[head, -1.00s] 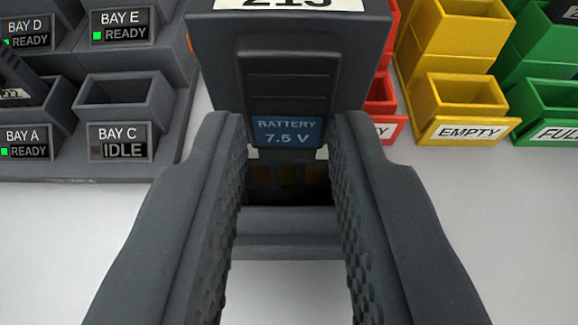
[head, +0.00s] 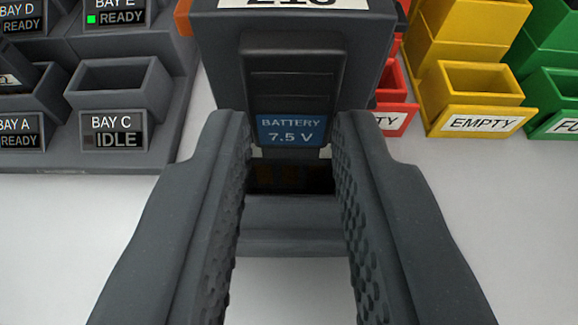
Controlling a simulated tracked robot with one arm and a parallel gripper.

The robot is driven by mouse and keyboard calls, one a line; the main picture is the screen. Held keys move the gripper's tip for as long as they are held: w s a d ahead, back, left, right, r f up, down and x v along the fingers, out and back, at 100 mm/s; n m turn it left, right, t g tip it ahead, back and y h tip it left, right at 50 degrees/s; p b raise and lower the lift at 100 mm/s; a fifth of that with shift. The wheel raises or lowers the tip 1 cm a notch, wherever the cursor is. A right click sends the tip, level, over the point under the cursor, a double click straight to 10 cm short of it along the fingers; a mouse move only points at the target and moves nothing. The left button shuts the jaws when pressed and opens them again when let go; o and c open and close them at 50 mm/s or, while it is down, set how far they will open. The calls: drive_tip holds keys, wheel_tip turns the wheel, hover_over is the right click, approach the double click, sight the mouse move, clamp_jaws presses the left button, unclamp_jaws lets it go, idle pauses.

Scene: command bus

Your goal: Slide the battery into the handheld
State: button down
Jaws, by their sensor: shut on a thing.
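The handheld (head: 215,60) is a dark grey block with a partly cut-off white number label, at top centre in the head view. Its dark open slot (head: 290,179) shows below the battery, with faint brownish patches inside. The battery (head: 292,75) is a dark ridged piece with a blue "BATTERY 7.5 V" label, lying against the front of the handheld. My gripper (head: 291,140) is shut on the battery, one fingertip on each side of its lower, labelled end. The fingers hide parts of the slot's sides. I cannot tell how far the battery is seated.
A grey charging rack (head: 150,145) stands at left, with bay C (head: 115,90) empty and marked IDLE. A yellow EMPTY bin (head: 475,90) stands at right, between a red bin (head: 400,100) and a green bin (head: 555,105). The white surface in front is clear.

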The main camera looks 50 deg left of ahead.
drive_tip(key=c, duration=1.1)
unclamp_jaws()
drive_tip(key=shift+f, duration=0.15)
drive_tip(key=shift+c, duration=0.2)
drive_tip(key=p+v, duration=0.2)
drive_tip(key=v, duration=1.1)
drive_tip(key=shift+s+d+r, duration=0.2)
drive_tip(key=shift+r, duration=0.05)
